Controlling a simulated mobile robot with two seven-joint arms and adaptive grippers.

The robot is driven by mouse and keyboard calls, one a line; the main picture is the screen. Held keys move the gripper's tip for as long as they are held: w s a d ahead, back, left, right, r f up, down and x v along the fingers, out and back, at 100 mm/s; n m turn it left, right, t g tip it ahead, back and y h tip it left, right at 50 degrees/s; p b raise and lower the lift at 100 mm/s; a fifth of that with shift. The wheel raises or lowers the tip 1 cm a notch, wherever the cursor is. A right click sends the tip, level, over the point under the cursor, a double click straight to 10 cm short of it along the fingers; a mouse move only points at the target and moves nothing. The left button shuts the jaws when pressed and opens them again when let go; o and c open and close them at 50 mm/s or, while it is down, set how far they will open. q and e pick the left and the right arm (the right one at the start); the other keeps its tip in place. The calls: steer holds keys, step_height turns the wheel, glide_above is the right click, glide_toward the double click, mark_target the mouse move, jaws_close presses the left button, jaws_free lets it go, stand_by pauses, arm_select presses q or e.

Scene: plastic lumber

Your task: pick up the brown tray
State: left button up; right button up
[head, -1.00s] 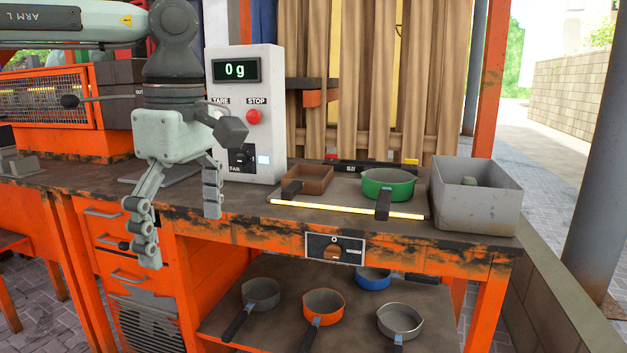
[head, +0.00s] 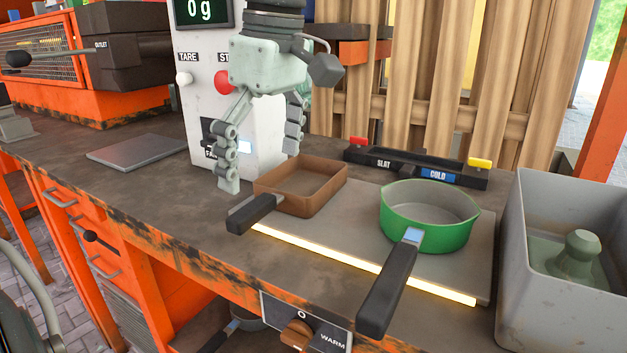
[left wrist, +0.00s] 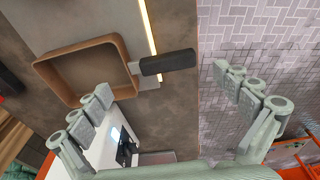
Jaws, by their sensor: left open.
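The brown tray (head: 301,207) is a shallow square pan with a black handle (head: 251,213) that points toward the front left. It lies on the left part of the grey warming plate. My left gripper (head: 258,172) is open and empty, above and just behind the tray's left side in the head view. In the left wrist view the tray (left wrist: 121,91) lies at the upper left, with its handle (left wrist: 168,62) reaching toward the gap between the open fingers (left wrist: 170,88). The fingers look apart from the tray. My right gripper is not in view.
A green pot (head: 428,232) stands on the plate (head: 350,237) right of the tray. A grey bin (head: 520,299) with an object inside is at the right. The white scale box (head: 174,105) stands behind my left gripper. A black slotted holder (head: 405,168) lies behind the plate.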

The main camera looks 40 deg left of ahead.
mark_target(257, 202)
arm_select(q)
steer(key=f, duration=0.2)
steer(key=a+f, duration=0.1)
steer(key=f, duration=0.4)
steer(key=shift+s+a+f, duration=0.15)
steer(key=shift+a+f, duration=0.05)
steer(key=shift+a, duration=0.15)
steer(key=shift+c, duration=0.6)
steer(key=c, duration=0.9)
steer(key=shift+r, duration=0.1)
